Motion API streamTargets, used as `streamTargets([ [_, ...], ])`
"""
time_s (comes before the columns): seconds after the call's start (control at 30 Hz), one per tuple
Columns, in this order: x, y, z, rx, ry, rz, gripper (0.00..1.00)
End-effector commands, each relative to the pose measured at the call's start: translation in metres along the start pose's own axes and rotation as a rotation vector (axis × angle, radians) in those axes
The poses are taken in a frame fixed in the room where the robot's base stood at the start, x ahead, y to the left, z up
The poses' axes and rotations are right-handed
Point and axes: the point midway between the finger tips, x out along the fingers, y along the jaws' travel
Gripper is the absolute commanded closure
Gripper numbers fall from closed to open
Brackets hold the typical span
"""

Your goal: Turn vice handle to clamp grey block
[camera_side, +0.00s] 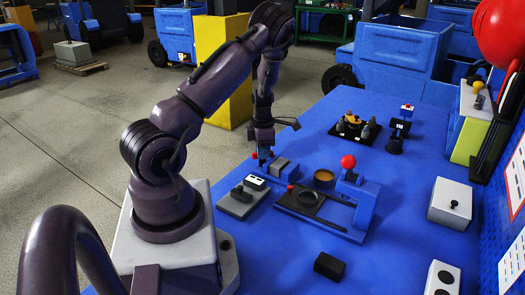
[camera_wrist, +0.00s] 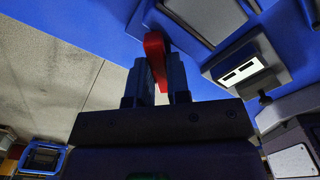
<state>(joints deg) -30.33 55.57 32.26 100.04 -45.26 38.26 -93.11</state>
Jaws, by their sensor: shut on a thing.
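My gripper (camera_side: 262,160) points down at the left end of the vice. In the wrist view, my gripper (camera_wrist: 158,62) is shut on a red handle (camera_wrist: 155,55), which stands between its two fingers. A small red end of the handle (camera_side: 254,156) shows beside the fingers in the side view. A grey block (camera_side: 280,166) sits just behind the white-topped piece. I cannot tell whether the jaws touch the block. The handle's joint to the vice is hidden.
A blue fixture with a red ball (camera_side: 348,162) stands close on the right. A black block (camera_side: 329,266) lies at the front.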

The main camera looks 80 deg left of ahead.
Motion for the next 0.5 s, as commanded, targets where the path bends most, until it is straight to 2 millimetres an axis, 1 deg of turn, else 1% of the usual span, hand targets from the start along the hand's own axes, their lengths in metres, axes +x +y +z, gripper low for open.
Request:
streamTargets([
  [0.5, -0.0013, 0.0007, 0.0010, 0.490, -0.003, 0.003, 1.00],
])
